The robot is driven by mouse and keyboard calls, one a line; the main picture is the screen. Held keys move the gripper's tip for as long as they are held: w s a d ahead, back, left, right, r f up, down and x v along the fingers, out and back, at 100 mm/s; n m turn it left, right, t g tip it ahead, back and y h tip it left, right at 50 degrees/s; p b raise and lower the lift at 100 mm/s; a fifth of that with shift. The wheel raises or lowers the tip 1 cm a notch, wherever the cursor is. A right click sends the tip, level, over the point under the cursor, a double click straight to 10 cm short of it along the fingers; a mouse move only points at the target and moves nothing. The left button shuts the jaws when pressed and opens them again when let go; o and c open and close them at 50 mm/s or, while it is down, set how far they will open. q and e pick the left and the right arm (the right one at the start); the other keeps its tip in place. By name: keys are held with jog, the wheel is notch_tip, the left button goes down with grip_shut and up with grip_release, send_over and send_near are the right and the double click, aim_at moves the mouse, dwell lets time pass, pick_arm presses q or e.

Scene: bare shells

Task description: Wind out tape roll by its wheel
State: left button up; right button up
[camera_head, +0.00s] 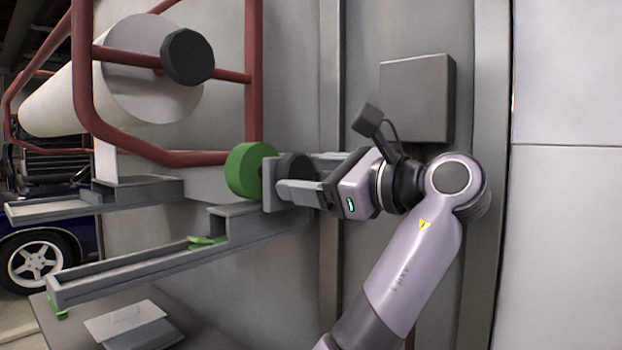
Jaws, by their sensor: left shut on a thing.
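The green tape roll (243,172) stands on edge at the upper end of a grey holder. Its dark round wheel (293,168) is on the roll's right side, past a grey plate. My left gripper (293,177) reaches in from the right with its fingers around the wheel and is shut on it. The fingers hide part of the wheel. A short green piece (207,242) lies on the grey channel (150,262) below the roll, and a small green bit (58,312) shows at its lower left end. My right gripper is not in view.
A large white roll (60,98) with a dark knob (187,57) sits in a red tube frame (254,75) at upper left. A grey wall box (418,97) is behind my arm. A blue car (50,250) stands at far left. A grey tilted piece (135,320) is below the channel.

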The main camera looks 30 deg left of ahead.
pick_arm(q)
jog(key=n, duration=0.4)
jog(key=shift+n+b, duration=0.3)
jog(key=shift+n, duration=0.1)
jog(key=n, duration=0.5)
jog(key=shift+b, duration=0.35)
jog(key=n+b, duration=0.1)
jog(key=n, duration=0.4)
jog(key=shift+n, duration=0.4)
jog(key=shift+n+b, duration=0.35)
jog(key=shift+n, duration=2.25)
jog(key=o, duration=1)
jog(key=shift+o, duration=0.2)
